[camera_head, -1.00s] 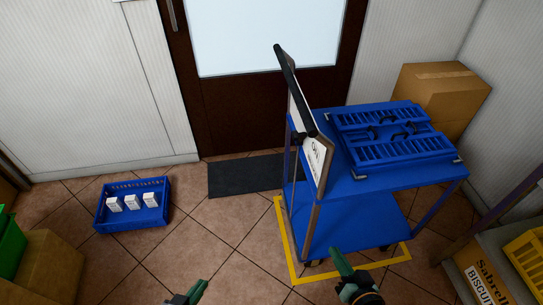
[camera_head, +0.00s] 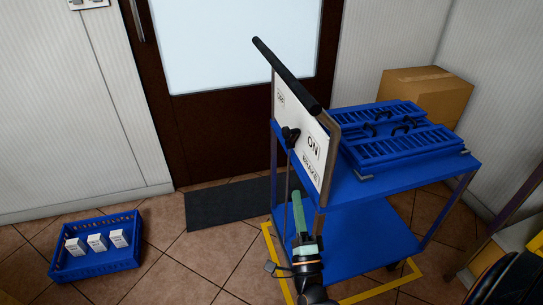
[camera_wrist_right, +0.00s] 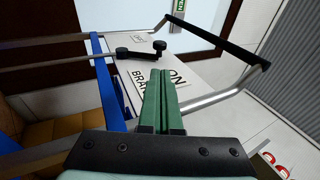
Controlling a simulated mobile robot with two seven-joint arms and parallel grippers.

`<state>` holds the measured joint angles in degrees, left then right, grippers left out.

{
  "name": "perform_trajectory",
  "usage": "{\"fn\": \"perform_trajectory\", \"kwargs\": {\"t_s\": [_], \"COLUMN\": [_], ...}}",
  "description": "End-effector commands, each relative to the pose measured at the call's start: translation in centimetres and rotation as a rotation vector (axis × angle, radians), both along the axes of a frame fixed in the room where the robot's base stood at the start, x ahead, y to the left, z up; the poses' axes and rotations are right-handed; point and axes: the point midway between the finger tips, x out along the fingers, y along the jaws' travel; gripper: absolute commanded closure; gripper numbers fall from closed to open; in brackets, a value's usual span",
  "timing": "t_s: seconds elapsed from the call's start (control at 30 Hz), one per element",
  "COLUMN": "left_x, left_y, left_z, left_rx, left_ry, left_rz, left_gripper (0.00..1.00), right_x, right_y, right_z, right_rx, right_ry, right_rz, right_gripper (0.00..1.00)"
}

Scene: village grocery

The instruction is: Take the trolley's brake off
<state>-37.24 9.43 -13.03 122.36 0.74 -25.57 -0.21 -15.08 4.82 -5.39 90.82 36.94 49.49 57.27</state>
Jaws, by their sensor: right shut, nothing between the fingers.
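The blue trolley (camera_head: 375,195) stands right of centre in the head view, with a black push handle (camera_head: 285,75). Its white brake plate (camera_head: 310,165) reads ON, BRAKE and, at the far end, OFF. A black brake lever (camera_wrist_right: 140,55) with a knob is on the plate; the knob (camera_head: 291,134) also shows in the head view. Which word the lever points to is hard to tell. My right gripper (camera_head: 298,198) is shut and empty, below the knob and in front of the plate. In the wrist view its green fingertips (camera_wrist_right: 160,74) point toward the lever, apparently apart from it. My left gripper is out of view.
Folded blue crates (camera_head: 400,140) lie on the trolley's top. A cardboard box (camera_head: 430,92) is behind it. Yellow floor tape (camera_head: 275,262) surrounds its base. A blue crate with white cartons (camera_head: 95,264) sits at left. A dark mat (camera_head: 230,203) lies before the door.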

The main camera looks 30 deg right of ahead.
Motion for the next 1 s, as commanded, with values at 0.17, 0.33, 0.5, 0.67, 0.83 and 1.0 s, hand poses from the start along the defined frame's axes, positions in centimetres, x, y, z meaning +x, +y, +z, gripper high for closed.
{"fn": "perform_trajectory", "kwargs": {"t_s": [0.17,0.33,0.5,0.67,0.83,1.0], "left_x": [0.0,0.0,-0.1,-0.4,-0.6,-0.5], "left_y": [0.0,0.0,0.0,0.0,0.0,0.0], "left_z": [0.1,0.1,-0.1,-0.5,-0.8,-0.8], "left_rx": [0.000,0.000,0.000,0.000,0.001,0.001], "left_ry": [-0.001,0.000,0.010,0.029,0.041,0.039], "left_rz": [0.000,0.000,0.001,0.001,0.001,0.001], "left_gripper": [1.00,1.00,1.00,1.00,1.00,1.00], "right_x": [0.0,0.1,1.4,3.9,7.0,9.6], "right_y": [0.0,-0.1,-0.5,-1.6,-2.9,-4.0], "right_z": [0.1,0.1,0.9,2.4,4.0,5.4], "right_rx": [0.003,0.001,-0.001,-0.001,-0.001,-0.002], "right_ry": [-0.003,-0.002,-0.004,-0.006,-0.005,-0.003], "right_rz": [-0.001,-0.001,0.000,0.000,-0.001,-0.001], "right_gripper": [1.00,1.00,1.00,1.00,1.00,1.00]}}
